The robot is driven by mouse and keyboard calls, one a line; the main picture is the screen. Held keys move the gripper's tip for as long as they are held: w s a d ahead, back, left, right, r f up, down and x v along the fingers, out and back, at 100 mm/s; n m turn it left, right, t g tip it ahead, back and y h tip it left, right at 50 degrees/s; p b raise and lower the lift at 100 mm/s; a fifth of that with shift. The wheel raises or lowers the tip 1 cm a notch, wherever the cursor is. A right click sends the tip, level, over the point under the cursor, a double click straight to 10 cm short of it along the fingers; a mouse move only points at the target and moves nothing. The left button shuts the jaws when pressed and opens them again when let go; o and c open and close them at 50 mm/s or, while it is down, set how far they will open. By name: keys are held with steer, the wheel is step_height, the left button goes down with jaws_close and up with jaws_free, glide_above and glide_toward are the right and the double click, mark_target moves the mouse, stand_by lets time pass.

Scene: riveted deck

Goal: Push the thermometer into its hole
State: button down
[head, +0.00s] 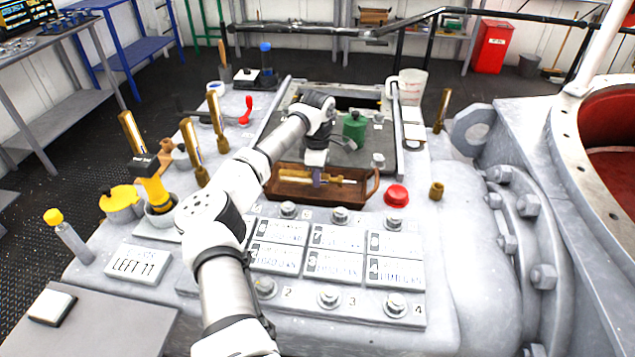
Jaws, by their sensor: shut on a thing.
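A brass thermometer (338,181) lies lengthwise, left to right, in a brown wooden tray (371,188) in the middle of the deck. My gripper (317,180) points down into the tray and is shut on the thermometer near its middle. The fingertips are small and partly hidden. A short, empty-looking brass socket (437,190) stands to the right of the tray, past the red knob. Other brass thermometers stand upright at the left (191,148), farther back (215,112) and at the right rear (442,110). Which opening is the thermometer's hole I cannot tell for certain.
A red knob (396,195) stands just right of the tray. A green cylinder (354,127) stands behind it. Labelled plates (334,264) and bolts lie in front. A yellow-topped tool (154,190) stands at left. A large flanged housing (490,220) bounds the right.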

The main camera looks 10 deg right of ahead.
step_height(320, 180, up, 18)
steer(key=b, duration=0.1)
steer(key=shift+f+b, duration=0.25)
steer(key=shift+b, duration=0.1)
steer(key=c, duration=1.9)
jaws_free()
jaws_close()
